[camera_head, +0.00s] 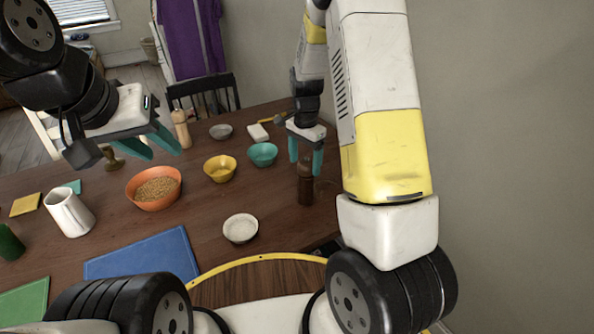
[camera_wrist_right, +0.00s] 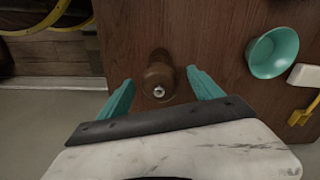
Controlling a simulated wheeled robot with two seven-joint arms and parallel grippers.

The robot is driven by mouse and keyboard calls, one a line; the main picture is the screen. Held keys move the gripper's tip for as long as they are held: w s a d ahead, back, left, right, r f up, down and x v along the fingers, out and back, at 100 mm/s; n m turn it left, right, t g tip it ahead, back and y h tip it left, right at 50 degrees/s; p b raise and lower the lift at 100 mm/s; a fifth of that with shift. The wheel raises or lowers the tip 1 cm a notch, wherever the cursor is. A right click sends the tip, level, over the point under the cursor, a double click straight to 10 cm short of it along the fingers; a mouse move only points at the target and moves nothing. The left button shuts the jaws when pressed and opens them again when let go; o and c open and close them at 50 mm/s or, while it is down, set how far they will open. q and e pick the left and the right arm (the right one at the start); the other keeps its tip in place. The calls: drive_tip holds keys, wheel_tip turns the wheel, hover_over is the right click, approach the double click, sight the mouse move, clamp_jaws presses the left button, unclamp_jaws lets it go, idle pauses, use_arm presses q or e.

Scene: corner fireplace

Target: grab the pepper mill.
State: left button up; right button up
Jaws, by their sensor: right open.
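A dark brown wooden pepper mill (camera_head: 306,186) stands upright near the table's right edge in the head view. The right wrist view shows its round top with a small metal knob (camera_wrist_right: 159,89). My right gripper (camera_head: 305,164) is open and points down just above the mill. In the wrist view the mill sits between the two teal fingers of my right gripper (camera_wrist_right: 160,92), with gaps at both sides. My left gripper (camera_head: 151,147) is open and empty, raised over the table's far left part. A taller, pale wooden mill-shaped thing (camera_head: 181,129) stands behind it.
A teal bowl (camera_head: 262,154), a yellow bowl (camera_head: 220,168), an orange bowl of grain (camera_head: 154,188) and a white bowl (camera_head: 240,228) stand left of the mill. A white block (camera_head: 258,132) lies behind. A blue board (camera_head: 145,254) lies in front. The wall is at right.

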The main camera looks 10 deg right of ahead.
sight(306, 176)
drive_tip(key=f, duration=0.6)
drive_tip(key=shift+d, duration=0.2)
clamp_jaws()
